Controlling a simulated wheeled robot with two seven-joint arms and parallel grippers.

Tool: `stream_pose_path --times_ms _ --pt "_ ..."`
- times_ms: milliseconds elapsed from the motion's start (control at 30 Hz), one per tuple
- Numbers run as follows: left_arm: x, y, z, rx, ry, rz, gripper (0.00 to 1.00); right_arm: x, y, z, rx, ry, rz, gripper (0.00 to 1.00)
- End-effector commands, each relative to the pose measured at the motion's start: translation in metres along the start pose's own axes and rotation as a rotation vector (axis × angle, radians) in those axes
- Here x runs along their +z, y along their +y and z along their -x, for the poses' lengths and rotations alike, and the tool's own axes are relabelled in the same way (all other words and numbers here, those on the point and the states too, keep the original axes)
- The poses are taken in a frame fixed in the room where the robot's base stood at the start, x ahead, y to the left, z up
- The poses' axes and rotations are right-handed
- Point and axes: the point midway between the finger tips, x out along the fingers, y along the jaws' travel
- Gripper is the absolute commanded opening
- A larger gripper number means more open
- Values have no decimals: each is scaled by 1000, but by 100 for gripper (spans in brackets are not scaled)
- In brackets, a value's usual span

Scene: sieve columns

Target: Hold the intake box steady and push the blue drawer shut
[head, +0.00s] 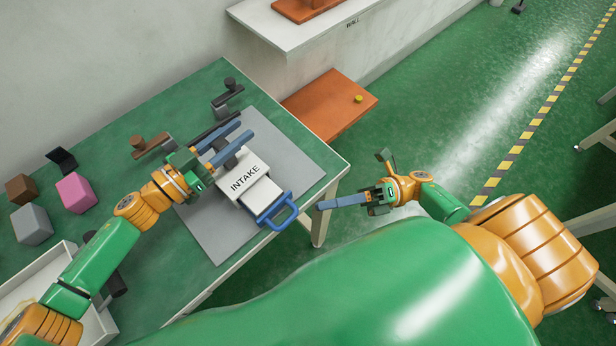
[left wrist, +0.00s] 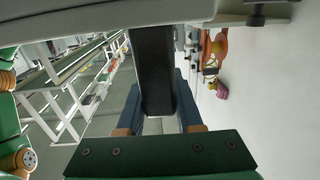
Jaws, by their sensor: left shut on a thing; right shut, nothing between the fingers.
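The white intake box (head: 246,172), lettered INTAKE, stands on a grey mat on the green table. Its blue drawer (head: 275,209) sticks out of the box at the lower right, its handle loop facing the table's edge. My left gripper (head: 240,132) is shut on a dark grey grip (head: 232,154) at the back of the box. In the left wrist view the dark grip (left wrist: 155,75) lies between the blue fingers. My right gripper (head: 322,205) is shut and empty, a little right of the handle and apart from it. The drawer is not seen in the left wrist view.
The grey mat (head: 300,165) is bare right of the box. Black and brown handled parts (head: 150,146) lie behind my left gripper. Brown, grey and pink (head: 76,192) blocks and a white tray (head: 40,275) are at the left. An orange shelf (head: 330,103) is beyond the table.

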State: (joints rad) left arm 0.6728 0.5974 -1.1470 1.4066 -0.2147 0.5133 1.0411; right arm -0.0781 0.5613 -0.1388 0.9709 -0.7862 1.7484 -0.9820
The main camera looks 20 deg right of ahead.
Motion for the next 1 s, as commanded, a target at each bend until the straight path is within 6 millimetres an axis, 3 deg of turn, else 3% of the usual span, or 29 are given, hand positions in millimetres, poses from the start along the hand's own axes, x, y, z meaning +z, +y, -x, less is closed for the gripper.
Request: stream_pose_path --times_ms 33,100,200,300,467,800,1000 --pt "0 0 0 0 -1 1 0 -24 -4 21 -30 -54 -71 0" --pt "0 0 0 0 -1 0 0 -51 -4 45 -62 -115 -135 0" --pt "0 0 0 0 -1 0 0 -74 0 65 -93 -168 -186 0" --pt "0 0 0 0 -1 0 0 -83 2 68 -102 -185 -202 0" --pt "0 0 0 0 0 0 0 -79 1 45 -99 -185 -201 0" --pt "0 0 0 0 0 0 0 -65 -8 -28 -98 -187 -201 0" --pt "0 0 0 0 0 0 0 -41 -16 -44 -100 -185 -200 0"
